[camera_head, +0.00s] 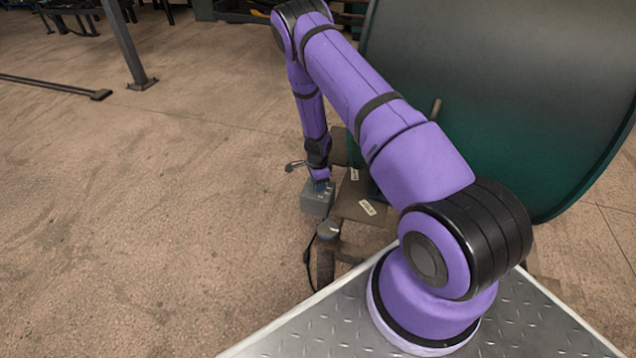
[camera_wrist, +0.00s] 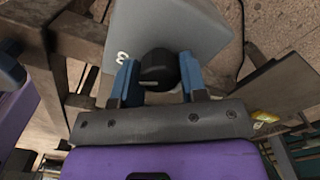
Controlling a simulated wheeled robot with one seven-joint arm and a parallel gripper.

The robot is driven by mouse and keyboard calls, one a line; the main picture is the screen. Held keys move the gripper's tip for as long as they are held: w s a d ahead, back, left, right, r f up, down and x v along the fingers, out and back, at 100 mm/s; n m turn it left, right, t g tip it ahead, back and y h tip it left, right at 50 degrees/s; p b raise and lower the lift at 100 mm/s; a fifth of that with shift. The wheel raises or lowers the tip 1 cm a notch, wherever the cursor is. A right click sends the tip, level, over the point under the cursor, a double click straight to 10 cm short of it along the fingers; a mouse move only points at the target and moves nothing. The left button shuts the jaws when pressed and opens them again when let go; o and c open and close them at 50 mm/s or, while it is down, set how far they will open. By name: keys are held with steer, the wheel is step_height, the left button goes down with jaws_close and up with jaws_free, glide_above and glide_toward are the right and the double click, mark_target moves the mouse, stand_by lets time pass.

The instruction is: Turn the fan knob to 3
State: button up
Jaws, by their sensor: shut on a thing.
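The fan knob (camera_wrist: 158,68) is a small black round knob with a pale mark. It sits on a grey control box (camera_wrist: 200,28), which shows a white "3" beside the knob at its left in the wrist view. My gripper (camera_wrist: 158,75) has one blue finger on each side of the knob and is shut on it. In the head view the grey box (camera_head: 317,199) stands low beside the fan's frame, with my gripper (camera_head: 319,184) at its top. The knob is hidden there behind the gripper.
A large dark green fan drum (camera_head: 490,95) stands behind and right of my arm. A brown metal frame (camera_head: 350,205) with small labels is close to the box. A black cable (camera_head: 308,262) hangs at the frame. The floor at left is largely clear.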

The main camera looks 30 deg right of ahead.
stand_by(0.4)
steer(key=o, duration=0.9)
steer(key=shift+r, duration=0.1)
step_height(320, 180, up, 11)
steer(key=shift+f, duration=0.2)
